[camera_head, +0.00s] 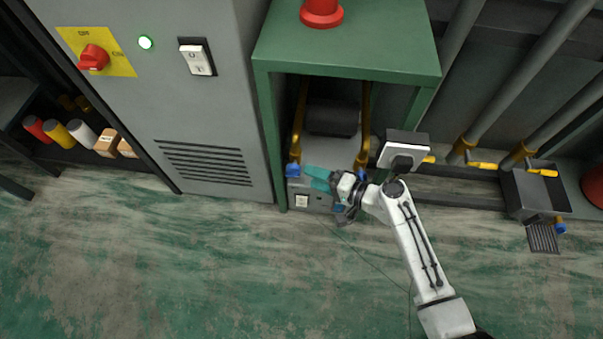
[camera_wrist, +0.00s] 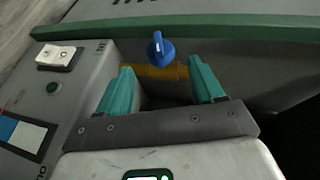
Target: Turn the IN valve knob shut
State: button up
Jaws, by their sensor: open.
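The IN valve knob is blue (camera_head: 293,170) and sits on a brass pipe at the left of the machine under the green table in the head view. In the wrist view the same blue knob (camera_wrist: 160,47) stands ahead of my fingers, roughly centred between them, with its grip ridge pointing up. My gripper (camera_head: 311,178) has teal fingers and reaches left toward the knob. In the wrist view my gripper (camera_wrist: 161,75) is open and empty, with the knob beyond the fingertips and apparently untouched.
The grey machine panel (camera_wrist: 85,95) lies close on the left in the wrist view, with a white switch (camera_wrist: 60,55). The green table (camera_head: 345,45) overhangs the machine. A grey cabinet (camera_head: 190,100) stands to the left. The floor in front is mostly clear.

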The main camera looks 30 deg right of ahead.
aim_at(293, 172)
jog(key=shift+b+x, duration=0.65)
jog(key=shift+x, duration=2)
jog(key=shift+c, duration=0.4)
jog(key=c, duration=0.9)
jog(key=shift+r, duration=0.15)
